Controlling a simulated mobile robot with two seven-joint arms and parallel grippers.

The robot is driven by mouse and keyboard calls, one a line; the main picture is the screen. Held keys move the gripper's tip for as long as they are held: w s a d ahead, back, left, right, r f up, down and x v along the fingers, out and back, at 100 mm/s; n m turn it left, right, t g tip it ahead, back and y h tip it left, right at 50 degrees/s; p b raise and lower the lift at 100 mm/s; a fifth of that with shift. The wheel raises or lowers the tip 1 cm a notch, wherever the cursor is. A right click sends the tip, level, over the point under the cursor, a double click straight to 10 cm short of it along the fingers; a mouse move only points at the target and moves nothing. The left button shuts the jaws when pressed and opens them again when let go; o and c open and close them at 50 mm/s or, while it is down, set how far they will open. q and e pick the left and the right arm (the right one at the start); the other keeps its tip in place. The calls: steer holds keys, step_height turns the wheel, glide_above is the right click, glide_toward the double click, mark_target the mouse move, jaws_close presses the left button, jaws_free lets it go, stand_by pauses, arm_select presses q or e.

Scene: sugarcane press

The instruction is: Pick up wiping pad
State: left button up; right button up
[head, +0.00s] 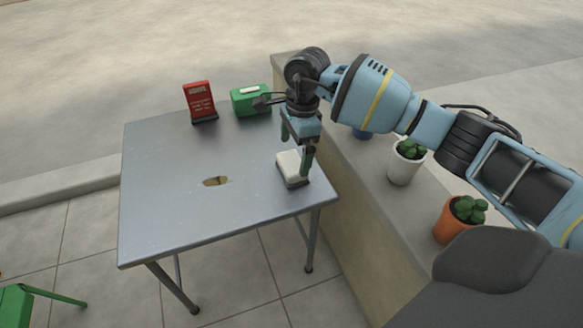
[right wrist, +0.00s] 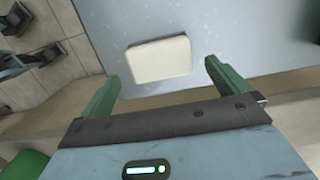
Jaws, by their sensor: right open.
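The wiping pad (head: 291,167) is a small block with a cream top and a dark base. It lies on the grey metal table (head: 215,220) near the right edge. In the right wrist view the pad (right wrist: 159,59) shows as a cream rounded rectangle just beyond the fingertips. My right gripper (head: 297,155) is open, pointing down at the pad, with one finger close to its right side in the head view. In the right wrist view the gripper (right wrist: 165,78) has its green fingers spread wider than the pad, with nothing between them. My left gripper is not in view.
A red sign (head: 200,100) and a green box (head: 251,99) stand at the table's back. A brown mark (head: 215,181) is on the tabletop. A low wall with potted plants, one white (head: 404,170) and one orange (head: 449,226), runs along the right. The table's left half is clear.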

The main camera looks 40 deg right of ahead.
mark_target(292, 162)
steer(key=f, duration=0.1)
steer(key=f+b, duration=0.1)
steer(key=f, duration=0.1)
steer(key=f+b, duration=0.1)
steer(key=f, duration=0.1)
steer(key=shift+w+a, duration=0.1)
steer(key=shift+a, duration=0.3)
steer(key=shift+r, duration=0.1)
steer(key=c, duration=0.8)
steer(key=shift+c, duration=0.2)
